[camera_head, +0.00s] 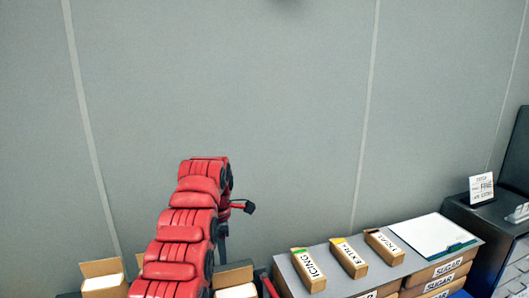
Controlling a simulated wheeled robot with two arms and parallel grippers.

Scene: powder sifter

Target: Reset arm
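My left arm (185,225) is red and segmented. It rises from the bottom edge, left of centre, and bends over at the top in front of the grey wall. Only a small dark end part of my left gripper (242,207) shows, to the right of the arm. The arm hides the rest, so I cannot tell whether its fingers are open or shut. I see nothing held there. My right gripper is not in view.
Long boxes, one marked ICING (308,270) and one EXTRA (349,258), lie on a grey surface (337,285) with a clipboard (432,234). SUGAR boxes (443,272) are below. Open cartons (103,277) stand lower left. A dark unit (482,220) stands right. The wall is bare.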

